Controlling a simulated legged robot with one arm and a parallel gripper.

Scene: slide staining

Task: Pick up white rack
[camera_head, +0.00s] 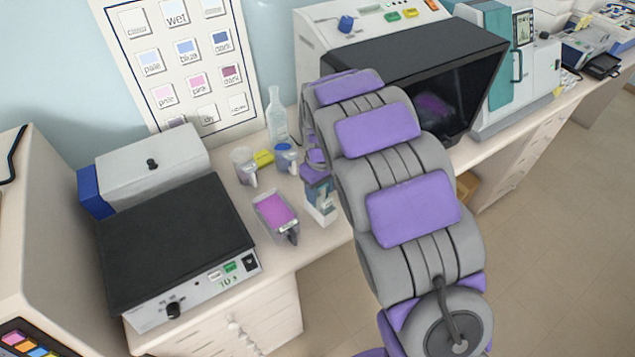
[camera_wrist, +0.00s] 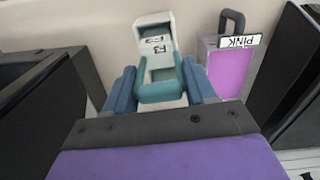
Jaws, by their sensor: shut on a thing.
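The white rack (camera_head: 321,208) is a small upright piece at the bench's front edge in the head view, partly hidden by my arm. In the wrist view the white rack (camera_wrist: 153,32) has a small dark label and a teal part low in its frame. My gripper (camera_wrist: 160,80) has its two blue fingers on either side of the rack and is shut on it. In the head view my gripper (camera_head: 318,178) is mostly covered by my purple and grey arm. I cannot tell whether the rack touches the bench.
A tray of pink liquid (camera_head: 275,209) stands close left of the rack; its PINK label (camera_wrist: 236,42) shows in the wrist view. A black-topped hotplate (camera_head: 175,240) is left, a dark-fronted hood (camera_head: 430,75) right.

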